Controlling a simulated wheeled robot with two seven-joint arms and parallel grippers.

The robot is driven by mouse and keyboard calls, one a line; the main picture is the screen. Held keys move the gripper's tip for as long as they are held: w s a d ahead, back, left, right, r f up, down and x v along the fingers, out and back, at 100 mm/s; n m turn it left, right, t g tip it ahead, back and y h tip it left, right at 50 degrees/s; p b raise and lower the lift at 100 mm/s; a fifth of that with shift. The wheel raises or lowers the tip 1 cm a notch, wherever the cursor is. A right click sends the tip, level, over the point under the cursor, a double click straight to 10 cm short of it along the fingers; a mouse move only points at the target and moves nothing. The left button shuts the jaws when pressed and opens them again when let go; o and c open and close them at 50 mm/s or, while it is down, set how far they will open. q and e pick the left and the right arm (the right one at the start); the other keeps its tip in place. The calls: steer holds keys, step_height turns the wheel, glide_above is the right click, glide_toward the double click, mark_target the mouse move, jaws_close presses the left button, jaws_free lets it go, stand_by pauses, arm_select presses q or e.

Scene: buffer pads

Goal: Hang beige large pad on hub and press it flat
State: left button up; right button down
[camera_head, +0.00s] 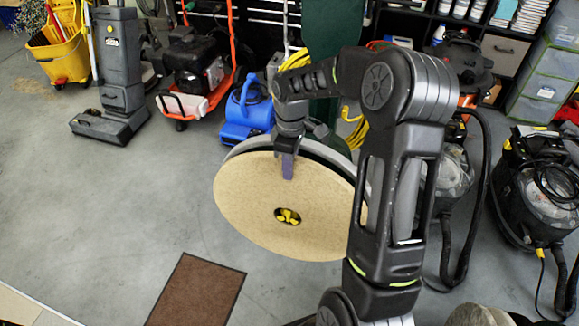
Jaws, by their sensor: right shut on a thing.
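The beige large pad (255,205) is a thick round disc facing me, with a small hole near its middle. The yellow and black hub (288,216) shows through that hole. A grey and black round rim (325,153) shows behind the pad's upper edge. My right gripper (288,163) is shut on the pad's top edge, with one finger in front of its face. My right forearm hides the pad's right edge. I cannot tell whether the pad lies flat against the disc behind it. My left gripper is not in view.
A dark green column (326,35) rises behind the pad. A blue blower (247,112), a red-framed machine (196,72) and a grey upright cleaner (118,75) stand behind. Vacuums (545,180) with hoses stand right. A brown mat (197,291) lies in front; the left floor is clear.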

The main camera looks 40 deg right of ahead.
steer(key=shift+w+d+r+p, duration=0.15)
steer(key=shift+r+p, duration=0.1)
steer(key=shift+r, duration=0.25)
steer(key=shift+w+d+r+p, duration=0.1)
steer(key=shift+w+r+p, duration=0.1)
steer(key=shift+r, duration=0.25)
steer(key=shift+d+r+p, duration=0.15)
steer(key=shift+r+p, duration=0.45)
steer(key=shift+r, duration=0.1)
steer(key=c, duration=1.4)
jaws_free()
steer(key=shift+c, duration=0.2)
steer(key=o, duration=0.3)
steer(key=shift+s+f, duration=0.1)
steer(key=shift+f, duration=0.05)
steer(key=shift+r+b, duration=0.3)
steer(key=shift+r, duration=3.65)
steer(key=shift+d, duration=0.1)
